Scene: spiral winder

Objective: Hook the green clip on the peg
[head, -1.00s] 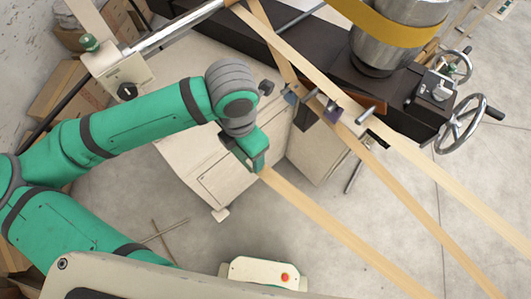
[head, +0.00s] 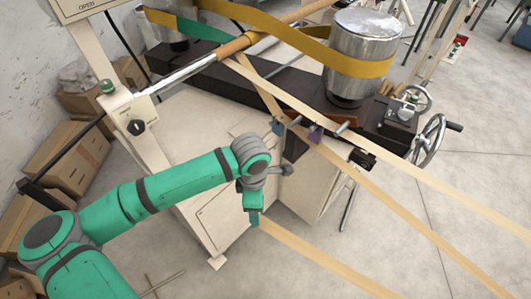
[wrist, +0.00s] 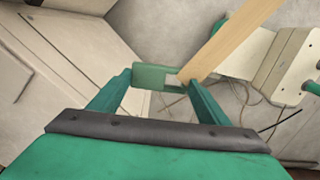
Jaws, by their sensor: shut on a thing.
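My gripper (head: 254,216) is shut on the green clip (wrist: 152,76), which spans between the two fingertips in the wrist view. The clip is a flat green frame with a tan strip (wrist: 232,40) running from its right end. In the head view the clip is mostly hidden at my fingertips, and the strip (head: 310,250) runs off to the lower right. A blue clip (head: 278,127) and a purple clip (head: 315,133) sit up and right of my gripper, with tan strips at them. A short metal peg (head: 343,127) shows beside the purple clip. My gripper is apart from it.
The cream machine cabinet (head: 207,200) stands close to my arm. A dark beam (head: 300,92) carries a metal drum (head: 362,55) with a yellow band. A handwheel (head: 430,138) is at the right. Tan strips cross the right side. Cardboard boxes (head: 62,160) lie at the left.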

